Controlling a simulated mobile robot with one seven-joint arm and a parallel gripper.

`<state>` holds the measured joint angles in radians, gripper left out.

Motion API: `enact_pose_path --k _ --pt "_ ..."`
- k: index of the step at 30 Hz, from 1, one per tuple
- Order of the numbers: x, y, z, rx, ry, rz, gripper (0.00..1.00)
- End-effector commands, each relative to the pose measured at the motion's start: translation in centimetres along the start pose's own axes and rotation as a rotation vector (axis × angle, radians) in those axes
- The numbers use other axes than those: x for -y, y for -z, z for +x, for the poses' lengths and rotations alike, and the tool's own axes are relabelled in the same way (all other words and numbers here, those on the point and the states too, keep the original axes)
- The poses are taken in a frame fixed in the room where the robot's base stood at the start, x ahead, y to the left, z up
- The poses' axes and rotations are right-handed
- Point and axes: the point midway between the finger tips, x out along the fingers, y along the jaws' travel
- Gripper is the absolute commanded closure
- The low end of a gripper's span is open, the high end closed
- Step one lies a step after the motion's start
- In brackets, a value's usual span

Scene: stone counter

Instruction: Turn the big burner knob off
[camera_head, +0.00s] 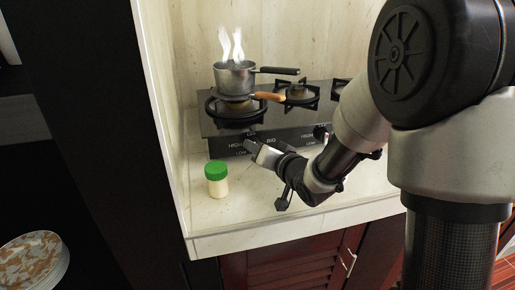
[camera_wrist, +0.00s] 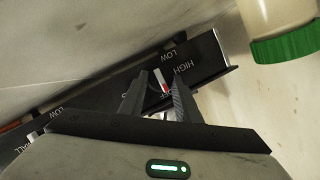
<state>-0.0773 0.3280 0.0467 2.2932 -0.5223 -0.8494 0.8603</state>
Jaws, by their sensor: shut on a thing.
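The big burner knob (camera_wrist: 161,84) shows in the wrist view as a dark piece with a white and red mark, between my two fingers. It sits on the black front panel of the stove (camera_head: 285,139), by the HIGH and LOW labels. My gripper (camera_head: 254,146) reaches this panel near the BIG label and hides the knob in the head view. In the wrist view my gripper (camera_wrist: 162,79) is shut on the knob. The exact turn of the knob is hard to read.
A steaming metal pot (camera_head: 234,79) stands on the left burner, and a wooden handle (camera_head: 268,97) sticks out below it. A green-lidded jar (camera_head: 216,181) stands on the counter (camera_head: 250,215) left of my gripper. A second knob (camera_head: 320,132) is farther right.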

Motion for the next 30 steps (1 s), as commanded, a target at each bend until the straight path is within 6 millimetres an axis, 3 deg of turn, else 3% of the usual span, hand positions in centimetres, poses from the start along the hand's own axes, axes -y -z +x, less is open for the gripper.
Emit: enact_pose_path --k 13,14,17,30 --pt "0.17 0.12 0.08 -0.004 0.007 0.008 0.92" --pt "0.17 0.12 0.08 -0.004 0.007 0.008 0.67" --pt "0.15 0.09 0.07 -0.003 0.007 0.008 0.51" --pt "0.19 0.12 0.1 -0.002 0.004 0.008 0.51"
